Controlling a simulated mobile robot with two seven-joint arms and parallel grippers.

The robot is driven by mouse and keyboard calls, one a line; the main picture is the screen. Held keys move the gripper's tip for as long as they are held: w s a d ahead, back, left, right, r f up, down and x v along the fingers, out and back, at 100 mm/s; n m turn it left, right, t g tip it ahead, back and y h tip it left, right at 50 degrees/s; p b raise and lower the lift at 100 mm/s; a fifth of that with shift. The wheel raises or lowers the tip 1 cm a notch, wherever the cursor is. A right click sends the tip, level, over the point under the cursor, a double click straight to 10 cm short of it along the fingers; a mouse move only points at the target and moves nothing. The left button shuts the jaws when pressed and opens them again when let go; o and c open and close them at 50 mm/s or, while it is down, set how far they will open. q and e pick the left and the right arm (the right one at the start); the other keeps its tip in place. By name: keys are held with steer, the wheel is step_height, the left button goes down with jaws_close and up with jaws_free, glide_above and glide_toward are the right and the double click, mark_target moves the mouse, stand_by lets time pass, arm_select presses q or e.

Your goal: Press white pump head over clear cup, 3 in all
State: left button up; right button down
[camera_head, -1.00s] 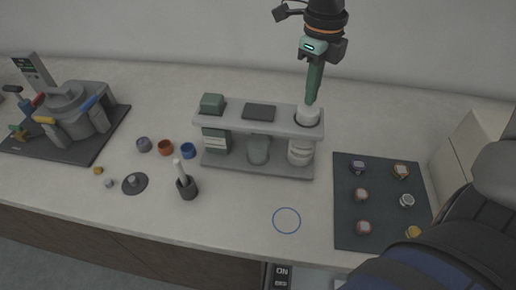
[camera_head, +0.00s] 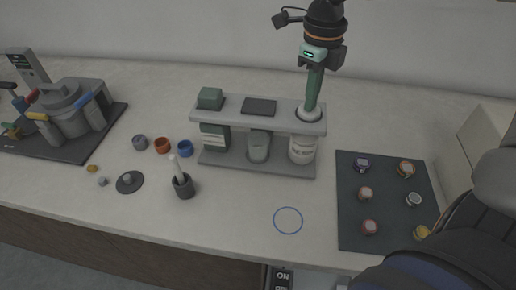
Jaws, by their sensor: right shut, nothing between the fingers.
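A grey two-level stand (camera_head: 232,110) is at the middle of the counter. My right gripper (camera_head: 309,109) is shut and points down at the right end of its top shelf. Its fingertips are at the white pump head (camera_head: 300,115), which shows as a pale ring almost level with the shelf and is partly hidden by the fingers. A pale, banded cup (camera_head: 302,150) stands directly below, on the stand's base. A grey-green, see-through cup (camera_head: 259,147) stands under the middle of the shelf. My left gripper is not in view.
A green block (camera_head: 210,98) and dark pad (camera_head: 259,106) lie on the shelf. A dark mat (camera_head: 388,228) with several small jars is at right. A mortar with pestle (camera_head: 183,187), small coloured cups and a grey pot (camera_head: 73,108) are at left. The front counter has free room.

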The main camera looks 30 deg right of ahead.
steer(key=shift+f, duration=0.1)
steer(key=shift+r+p, duration=1.1)
steer(key=shift+r, duration=0.65)
